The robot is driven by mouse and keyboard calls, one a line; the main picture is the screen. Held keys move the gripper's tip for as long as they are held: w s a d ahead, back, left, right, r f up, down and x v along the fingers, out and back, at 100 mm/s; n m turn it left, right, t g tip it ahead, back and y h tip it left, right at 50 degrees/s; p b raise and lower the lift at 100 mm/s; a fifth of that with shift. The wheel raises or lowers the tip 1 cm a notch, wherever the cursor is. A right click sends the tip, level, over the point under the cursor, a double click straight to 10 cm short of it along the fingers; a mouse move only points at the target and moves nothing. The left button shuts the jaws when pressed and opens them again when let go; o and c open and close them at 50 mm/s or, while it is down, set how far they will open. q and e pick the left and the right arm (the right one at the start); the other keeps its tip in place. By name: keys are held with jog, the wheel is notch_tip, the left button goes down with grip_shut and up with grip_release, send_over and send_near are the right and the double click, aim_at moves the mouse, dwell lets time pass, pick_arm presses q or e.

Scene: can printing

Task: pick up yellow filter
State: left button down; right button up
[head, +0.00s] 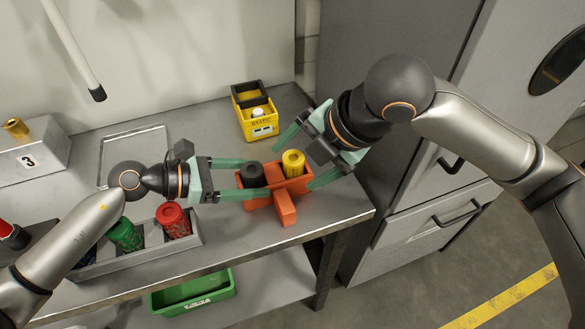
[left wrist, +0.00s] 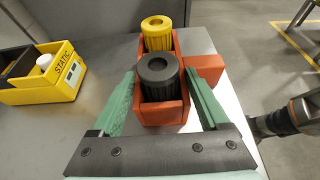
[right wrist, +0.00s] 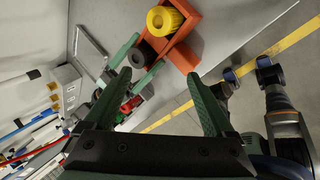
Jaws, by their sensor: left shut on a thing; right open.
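The yellow filter (head: 293,162) stands upright in the right part of an orange holder (head: 285,207), next to a black filter (head: 252,174). My left gripper (head: 257,178) is shut on the holder, one finger along each side at the black filter's end. The left wrist view shows the black filter (left wrist: 158,77) nearer and the yellow filter (left wrist: 158,33) behind it. My right gripper (head: 292,167) is open and empty, its fingers spread towards the yellow filter. In the right wrist view the yellow filter (right wrist: 166,20) lies beyond the fingertips, apart from them.
A yellow STATIC box (head: 256,121) stands behind the holder on the metal table (head: 340,207). A grey tray with green (head: 125,235) and red (head: 173,221) cans is at the left. A green bin (head: 192,293) sits below. Grey cabinets (head: 400,185) stand to the right.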

aim_at(293, 158)
jog(key=w+f+n+t+h, duration=0.1)
jog(key=w+f+n, duration=0.1)
jog(key=n, duration=0.1)
jog(key=w+f+n+t+h, duration=0.1)
jog(key=w+f+n+h, duration=0.1)
jog(key=n, duration=0.1)
jog(key=w+f+n+h, duration=0.1)
jog(key=w+f+n, duration=0.1)
jog(key=n, duration=0.1)
jog(key=shift+w+a+f+t, duration=0.2)
jog(key=shift+w+t, duration=0.15)
jog(key=shift+t, duration=0.05)
grip_shut()
dwell(1.0)
